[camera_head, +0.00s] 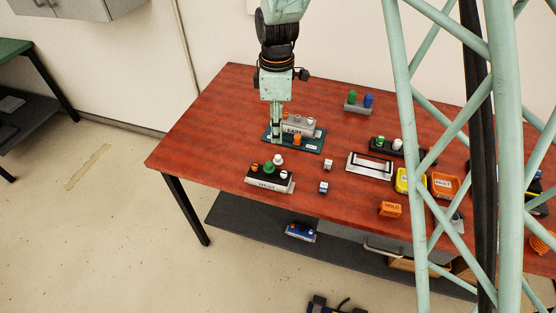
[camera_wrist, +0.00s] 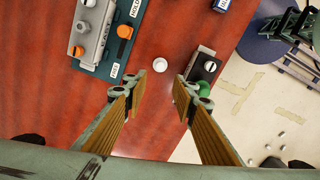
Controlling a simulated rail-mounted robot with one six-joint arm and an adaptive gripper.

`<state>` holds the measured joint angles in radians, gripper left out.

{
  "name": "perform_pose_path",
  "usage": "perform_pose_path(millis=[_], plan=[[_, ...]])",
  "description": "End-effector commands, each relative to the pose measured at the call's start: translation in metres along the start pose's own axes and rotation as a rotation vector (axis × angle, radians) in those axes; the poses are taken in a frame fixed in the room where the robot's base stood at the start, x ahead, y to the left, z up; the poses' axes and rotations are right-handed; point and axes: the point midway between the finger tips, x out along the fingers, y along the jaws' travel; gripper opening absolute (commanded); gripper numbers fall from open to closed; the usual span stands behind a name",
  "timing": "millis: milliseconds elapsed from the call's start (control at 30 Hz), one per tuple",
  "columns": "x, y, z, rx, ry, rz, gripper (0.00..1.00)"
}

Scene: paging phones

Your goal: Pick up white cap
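A small white cap (camera_wrist: 158,64) shows in the wrist view on the red tabletop, just ahead of the gap between my fingers. In the head view the white cap (camera_head: 278,159) appears just behind the WEST box (camera_head: 268,179), which carries a green knob and an orange knob. My gripper (camera_wrist: 161,92) is open and empty, with its two fingers apart. In the head view my gripper (camera_head: 276,138) points down over the near left of the teal board (camera_head: 308,146). Whether it touches anything there cannot be told.
The grey EAST box (camera_head: 297,127) and an orange knob (camera_wrist: 125,31) are on the teal board beside my fingers. Two small cubes (camera_head: 328,164) stand right of the WEST box. A white-framed tray (camera_head: 370,166) and yellow and orange bins lie further right. The table's left side is clear.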

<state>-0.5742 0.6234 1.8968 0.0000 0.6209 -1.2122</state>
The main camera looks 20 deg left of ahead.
Motion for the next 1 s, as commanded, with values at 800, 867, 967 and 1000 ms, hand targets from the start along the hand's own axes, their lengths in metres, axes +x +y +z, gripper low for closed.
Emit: perform_pose_path(millis=[800, 867, 967, 1000], plan=[[0.071, 0.000, 0.000, 0.000, 0.000, 0.000, 0.25], [0.071, 0.000, 0.000, 0.000, 0.000, 0.000, 0.25], [0.071, 0.000, 0.000, 0.000, 0.000, 0.000, 0.25], [0.071, 0.000, 0.000, 0.000, 0.000, 0.000, 0.25]])
